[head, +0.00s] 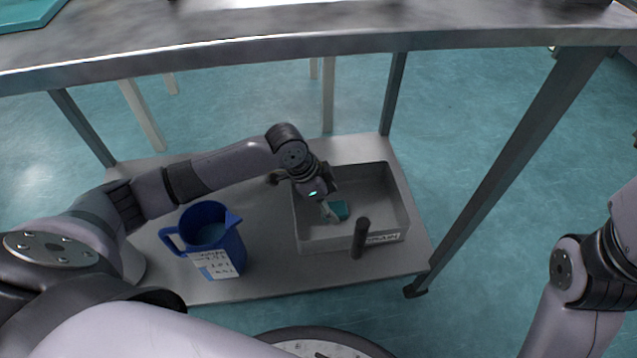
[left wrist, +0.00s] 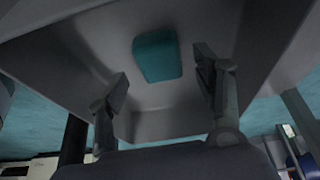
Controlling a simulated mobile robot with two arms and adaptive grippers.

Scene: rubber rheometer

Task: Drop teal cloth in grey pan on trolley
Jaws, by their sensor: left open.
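The grey pan (head: 375,195) stands on the lower shelf of the metal trolley, towards its right side. The teal cloth (head: 340,209) is a small folded block on the pan's floor. In the left wrist view the cloth (left wrist: 157,54) lies beyond the fingertips, apart from them, with the pan's walls (left wrist: 60,50) around it. My left gripper (head: 329,210) reaches down into the pan close to the cloth and partly hides it. In the left wrist view its two fingers (left wrist: 163,88) are spread with nothing between them. My right gripper is not in view; only part of that arm shows.
A blue jug (head: 215,240) with a white label stands on the shelf (head: 265,285) left of the pan. A dark upright post (head: 360,238) stands at the pan's front edge. The trolley's top (head: 300,30) spans above, and its legs (head: 520,160) bound the sides.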

